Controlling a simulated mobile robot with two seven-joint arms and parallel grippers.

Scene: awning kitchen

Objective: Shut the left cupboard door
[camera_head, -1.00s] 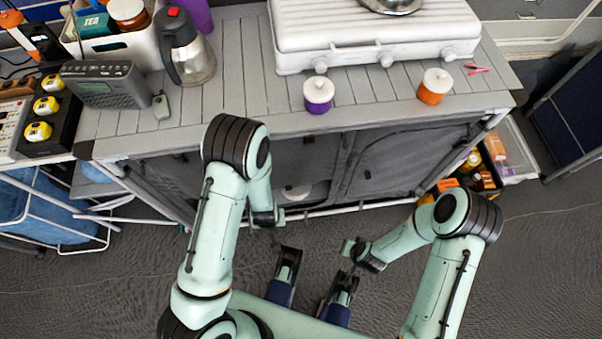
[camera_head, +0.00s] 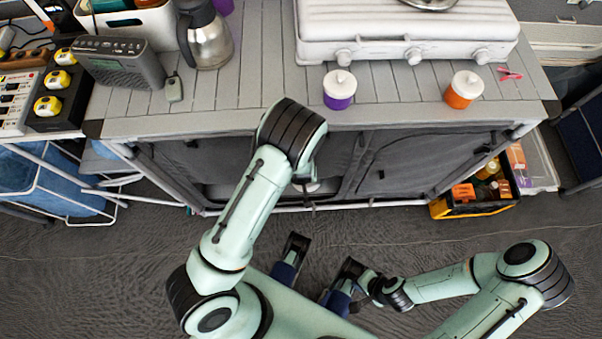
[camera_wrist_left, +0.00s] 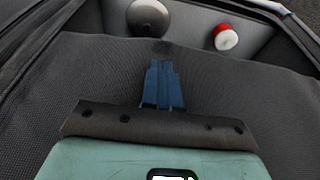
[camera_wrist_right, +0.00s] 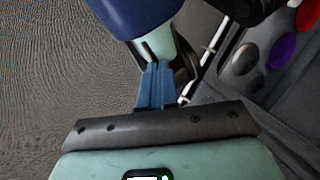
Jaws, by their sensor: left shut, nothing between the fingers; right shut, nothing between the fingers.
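The cupboard (camera_head: 290,200) under the grey slatted counter has dark fabric doors. Its left part is largely hidden behind my left arm, so I cannot tell how far the left door stands open. My left gripper (camera_head: 311,190) is low at the cupboard front, mostly hidden by its arm. In the left wrist view its blue fingers (camera_wrist_left: 163,85) are shut and empty, close to grey fabric (camera_wrist_left: 85,80); I cannot tell if they touch it. My right gripper (camera_head: 366,284) is away from the cupboard, and its fingers (camera_wrist_right: 156,85) are shut and empty in the right wrist view.
A grey bowl (camera_wrist_left: 148,17) and a red-and-white item (camera_wrist_left: 226,37) show beyond the fabric. The right door (camera_head: 425,165) appears closed. A crate of bottles (camera_head: 470,205) stands on the floor at right. A stove (camera_head: 400,35), jars and kettle (camera_head: 205,40) are on the counter.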

